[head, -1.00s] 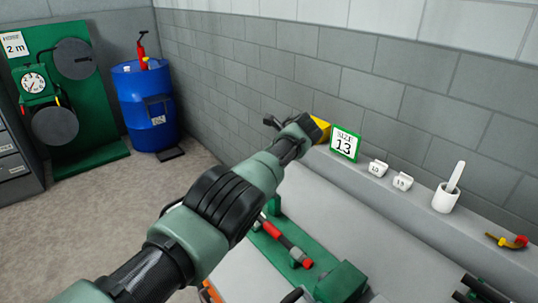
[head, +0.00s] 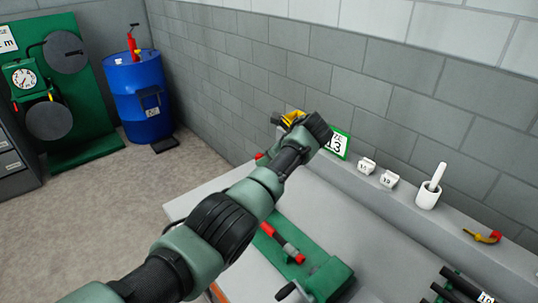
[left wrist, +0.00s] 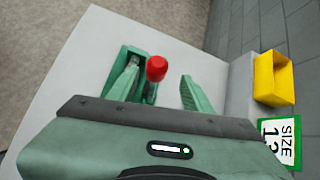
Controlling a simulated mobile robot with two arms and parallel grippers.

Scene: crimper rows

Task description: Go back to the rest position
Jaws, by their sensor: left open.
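My left arm (head: 225,220) reaches in from the lower left of the head view, over the bench. Its wrist hides most of the gripper there. In the left wrist view my left gripper (left wrist: 160,74) is open, with its green fingers apart. A red knob or handle end (left wrist: 156,68) shows between the fingers in that picture. I cannot tell its distance from them, and nothing appears gripped. My right gripper is in neither current view.
A light bench (head: 195,197) carries a green fixture with a red-and-black tool (head: 283,240). On the back ledge stand a yellow holder (left wrist: 275,78), a SIZE 13 sign (head: 337,143), small white blocks (head: 367,166) and a white cup (head: 428,196). A blue barrel (head: 138,95) stands beyond open floor.

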